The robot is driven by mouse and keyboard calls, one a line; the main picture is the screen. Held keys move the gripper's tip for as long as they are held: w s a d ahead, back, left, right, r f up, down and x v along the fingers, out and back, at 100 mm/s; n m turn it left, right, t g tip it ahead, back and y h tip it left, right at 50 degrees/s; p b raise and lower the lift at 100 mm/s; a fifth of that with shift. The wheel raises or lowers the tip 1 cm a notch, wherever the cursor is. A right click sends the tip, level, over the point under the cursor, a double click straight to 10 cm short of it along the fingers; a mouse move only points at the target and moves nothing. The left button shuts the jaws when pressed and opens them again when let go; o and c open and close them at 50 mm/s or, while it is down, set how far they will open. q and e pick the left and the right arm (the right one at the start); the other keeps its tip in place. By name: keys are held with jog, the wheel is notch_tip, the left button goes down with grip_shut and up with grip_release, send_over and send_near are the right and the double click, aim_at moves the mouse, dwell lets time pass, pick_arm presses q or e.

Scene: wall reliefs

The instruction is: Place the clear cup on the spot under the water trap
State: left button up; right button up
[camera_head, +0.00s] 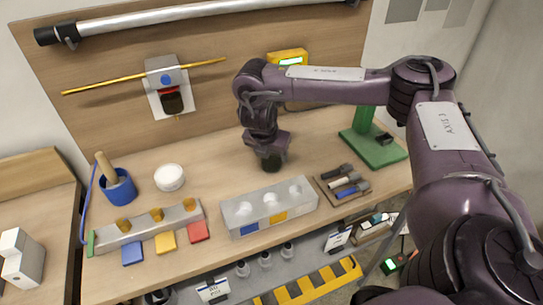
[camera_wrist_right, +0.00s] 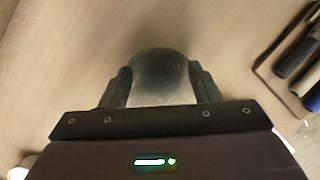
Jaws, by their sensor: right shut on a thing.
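My right gripper (camera_head: 270,158) is low over the workbench, right of the board's centre. In the wrist view its two fingers (camera_wrist_right: 163,88) are shut on the clear cup (camera_wrist_right: 160,70), a see-through, greyish rounded shape. I cannot tell whether the cup touches the bench. The water trap (camera_head: 166,80) is on the wooden board at left, with a grey and white body, a blue dot and a dark red bowl below. My gripper is to the right of it and lower. No marked spot can be made out on the bench beneath it. My left gripper is not in view.
A white round dish (camera_head: 169,177) and a blue pot (camera_head: 118,188) stand left on the bench (camera_head: 215,165). A grey block (camera_head: 268,208) is in front of my gripper. A tool tray (camera_head: 343,184) and green stand (camera_head: 378,150) are to its right. The bench between dish and gripper is clear.

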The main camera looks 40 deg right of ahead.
jog(key=shift+f, duration=0.1)
jog(key=o, duration=1)
